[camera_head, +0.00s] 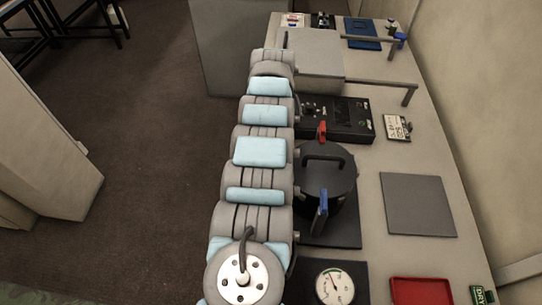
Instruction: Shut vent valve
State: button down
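A dark cylinder (338,176) with a handled lid stands on a dark plate (345,232) on the bench, right of my arm. I cannot tell which lever is the vent valve, or whether either is open or shut. A round pressure gauge (334,288) lies nearer, at the bottom edge; its reading is too small to tell. My arm runs up the picture along the bench's left edge and partly hides the cylinder's left side. My gripper is not visible.
A black control box (345,121) and a small labelled card (397,128) lie beyond the cylinder. A grey mat (418,205) and a red tray (421,291) lie to the right. A grey box (305,57), rails and a blue tray (362,34) are farther back. Open floor lies left.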

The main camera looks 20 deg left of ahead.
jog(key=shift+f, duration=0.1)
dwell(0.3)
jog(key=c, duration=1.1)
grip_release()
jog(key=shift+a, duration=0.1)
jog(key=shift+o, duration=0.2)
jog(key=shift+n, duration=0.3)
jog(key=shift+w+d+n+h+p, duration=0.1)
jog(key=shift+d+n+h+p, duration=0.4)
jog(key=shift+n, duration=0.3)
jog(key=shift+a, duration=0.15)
